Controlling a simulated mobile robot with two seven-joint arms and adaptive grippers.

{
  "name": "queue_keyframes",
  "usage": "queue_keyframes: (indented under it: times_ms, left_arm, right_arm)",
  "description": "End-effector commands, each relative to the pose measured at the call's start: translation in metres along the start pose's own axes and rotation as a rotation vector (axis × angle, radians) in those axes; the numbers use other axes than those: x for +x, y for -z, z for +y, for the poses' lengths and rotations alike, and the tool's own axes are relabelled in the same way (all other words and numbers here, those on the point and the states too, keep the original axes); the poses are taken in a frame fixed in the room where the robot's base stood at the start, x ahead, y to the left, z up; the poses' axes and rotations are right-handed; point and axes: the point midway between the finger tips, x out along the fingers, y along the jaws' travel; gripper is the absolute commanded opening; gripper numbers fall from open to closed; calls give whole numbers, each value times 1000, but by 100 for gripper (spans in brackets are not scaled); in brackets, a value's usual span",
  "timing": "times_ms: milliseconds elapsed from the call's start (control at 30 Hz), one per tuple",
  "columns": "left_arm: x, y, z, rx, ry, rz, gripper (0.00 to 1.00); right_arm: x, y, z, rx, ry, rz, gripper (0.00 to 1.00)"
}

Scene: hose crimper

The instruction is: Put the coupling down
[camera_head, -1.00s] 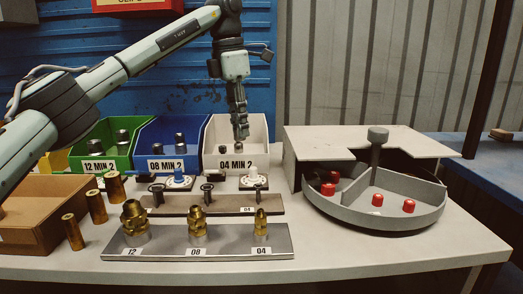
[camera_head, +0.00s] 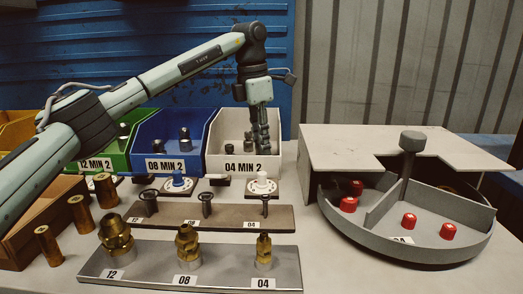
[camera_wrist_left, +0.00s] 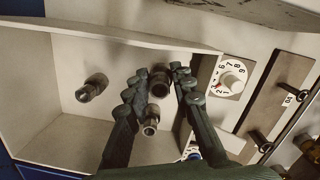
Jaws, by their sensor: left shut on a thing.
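My left gripper (camera_head: 262,148) reaches down into the white bin (camera_head: 214,157) labelled 04 MIN 2. In the left wrist view its fingers (camera_wrist_left: 161,75) are spread around a dark metal coupling (camera_wrist_left: 160,83), and it is shut on that coupling. A second small coupling (camera_wrist_left: 150,127) shows between the fingers, closer to the palm in the picture. A third coupling (camera_wrist_left: 92,88) lies apart, left of the fingers in the bin. In the head view the held coupling is mostly hidden by the fingers. My right gripper is not in view.
Blue (camera_head: 160,130) and green bins with metal parts stand left of the white bin. In front are a dial (camera_head: 262,185), a pin rack (camera_head: 230,215) and a plate of brass fittings (camera_head: 215,272). A round grey tray (camera_head: 440,258) with red caps stands right.

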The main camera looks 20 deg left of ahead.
Motion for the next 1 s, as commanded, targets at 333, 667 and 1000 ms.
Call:
queue_keyframes:
  times_ms: [333, 667, 1000]
  left_arm:
    - [20, 3, 0, -1, 0, 0, 0]
    - [24, 3, 0, -1, 0, 1, 42]
    - [21, 3, 0, -1, 0, 0, 44]
  right_arm:
    - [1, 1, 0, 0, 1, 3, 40]
    - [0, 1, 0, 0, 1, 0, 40]
    - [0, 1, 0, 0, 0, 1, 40]
